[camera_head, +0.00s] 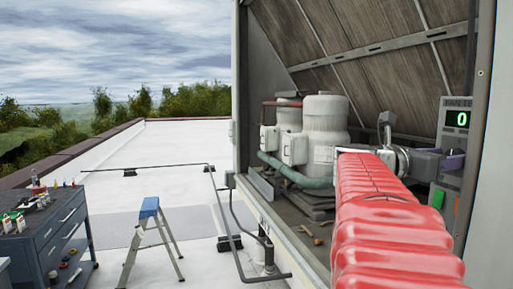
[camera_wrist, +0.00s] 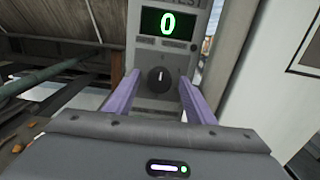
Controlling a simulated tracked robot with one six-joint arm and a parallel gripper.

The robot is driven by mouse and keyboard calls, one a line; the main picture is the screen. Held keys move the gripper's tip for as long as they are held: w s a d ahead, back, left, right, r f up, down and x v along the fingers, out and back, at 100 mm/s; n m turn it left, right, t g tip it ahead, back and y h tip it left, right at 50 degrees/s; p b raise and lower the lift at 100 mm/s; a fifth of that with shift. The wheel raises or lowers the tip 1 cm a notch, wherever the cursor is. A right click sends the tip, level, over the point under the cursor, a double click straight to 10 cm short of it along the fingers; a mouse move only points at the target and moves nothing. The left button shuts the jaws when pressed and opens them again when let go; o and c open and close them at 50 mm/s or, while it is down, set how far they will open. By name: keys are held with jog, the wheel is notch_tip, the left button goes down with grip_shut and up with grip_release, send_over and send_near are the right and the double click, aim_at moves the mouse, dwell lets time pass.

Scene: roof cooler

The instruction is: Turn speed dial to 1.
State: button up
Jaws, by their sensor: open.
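The speed dial (camera_wrist: 159,79) is a dark round knob with a light mark pointing up, seen in the wrist view on a grey control panel (camera_wrist: 145,62). Above it a green display (camera_wrist: 168,23) reads 0; the same display also shows in the head view (camera_head: 457,119). My gripper (camera_wrist: 160,92) is open, with one purple finger on each side of the dial and visible gaps to it. I cannot tell how far the fingertips reach past the knob. In the head view my red-sleeved arm hides the dial.
The panel, with a green button (camera_head: 437,199) and an orange one, is inside the open cooler housing (camera_head: 241,130). White tanks (camera_head: 326,127) and pipes stand left of my arm. A stepladder (camera_head: 150,235) and a tool cabinet (camera_head: 60,240) stand farther left on the roof.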

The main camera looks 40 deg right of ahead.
jog(key=shift+c, duration=0.4)
jog(key=c, duration=0.9)
jog(key=shift+m, duration=0.5)
jog(key=shift+c, duration=0.2)
jog(key=m, duration=1.1)
jog(key=shift+s+a+f, duration=0.1)
jog(key=shift+s+f, duration=0.1)
jog(key=shift+f, duration=0.05)
